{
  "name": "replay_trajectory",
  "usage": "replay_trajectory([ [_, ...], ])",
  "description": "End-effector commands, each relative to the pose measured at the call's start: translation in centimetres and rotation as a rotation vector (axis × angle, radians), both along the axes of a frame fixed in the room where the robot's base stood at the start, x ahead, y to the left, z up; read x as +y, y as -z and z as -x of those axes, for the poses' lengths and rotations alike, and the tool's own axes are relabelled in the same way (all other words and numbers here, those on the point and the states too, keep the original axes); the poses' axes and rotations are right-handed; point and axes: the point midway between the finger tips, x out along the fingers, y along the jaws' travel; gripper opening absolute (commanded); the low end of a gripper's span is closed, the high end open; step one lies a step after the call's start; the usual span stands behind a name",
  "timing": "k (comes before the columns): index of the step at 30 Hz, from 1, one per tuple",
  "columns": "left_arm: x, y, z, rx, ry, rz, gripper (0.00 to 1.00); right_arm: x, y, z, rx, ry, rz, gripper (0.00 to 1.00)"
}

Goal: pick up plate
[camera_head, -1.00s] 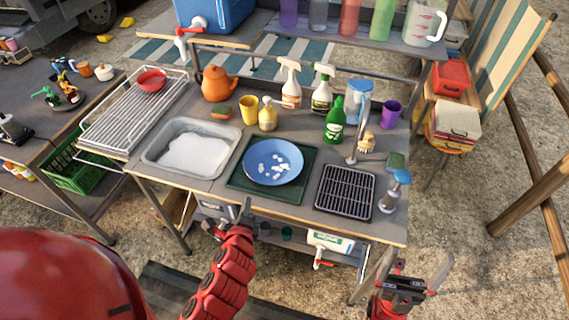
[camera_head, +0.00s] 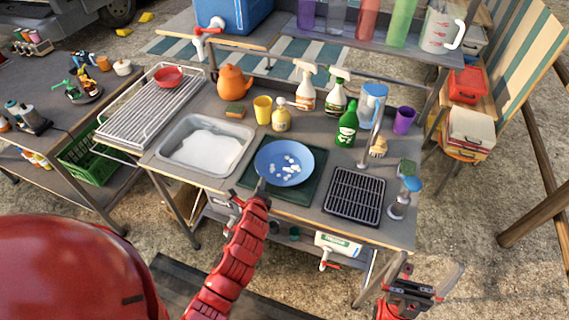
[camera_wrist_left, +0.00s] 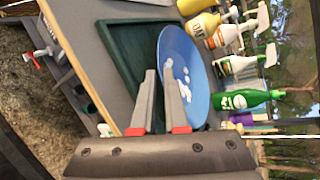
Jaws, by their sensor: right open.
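The blue plate (camera_head: 299,153) with several white bits on it lies on a dark green tray (camera_head: 307,198) on the worktop. It also shows in the left wrist view (camera_wrist_left: 196,75). My left gripper (camera_head: 250,190) is at the plate's near left edge. In the left wrist view its two fingers (camera_wrist_left: 160,75) are apart, one over the tray and one over the plate's rim. I cannot tell whether they touch the rim. My right gripper (camera_head: 428,272) is open and empty, in front of the worktop's right end.
A sink with foam (camera_head: 158,151) lies left of the tray, and a black grate (camera_head: 355,194) lies right. A green bottle (camera_head: 347,125), spray bottles (camera_head: 306,88), a yellow cup (camera_head: 262,109) and a tap stand behind. A soap pump (camera_head: 401,200) stands at the right end.

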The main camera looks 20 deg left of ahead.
Motion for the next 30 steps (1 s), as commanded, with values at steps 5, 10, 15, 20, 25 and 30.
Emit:
replay_trajectory([
  [5,0.7,0.3,-1.7,-0.001,-0.004,0.003,0.11,0.0,-1.8,0.0,0.0,0.0,0.0,1.0],
  [10,1.2,1.2,-3.3,-0.002,-0.002,0.002,0.11,0.0,-2.4,0.0,0.0,0.0,0.0,1.0],
  [15,1.2,1.8,-3.9,-0.001,0.0,0.003,0.11,0.0,-2.6,0.0,0.0,0.0,0.0,1.0],
  [20,1.2,1.8,-4.0,-0.002,0.001,0.002,0.11,0.0,-2.6,0.0,0.0,0.0,0.0,1.0],
  [25,1.2,1.8,-4.0,-0.002,0.001,0.002,0.0,0.0,-2.6,0.0,0.0,0.0,0.0,1.0],
  [30,1.2,1.8,-4.0,-0.002,0.001,0.002,0.0,0.0,-2.6,0.0,0.0,0.0,0.0,1.0],
])
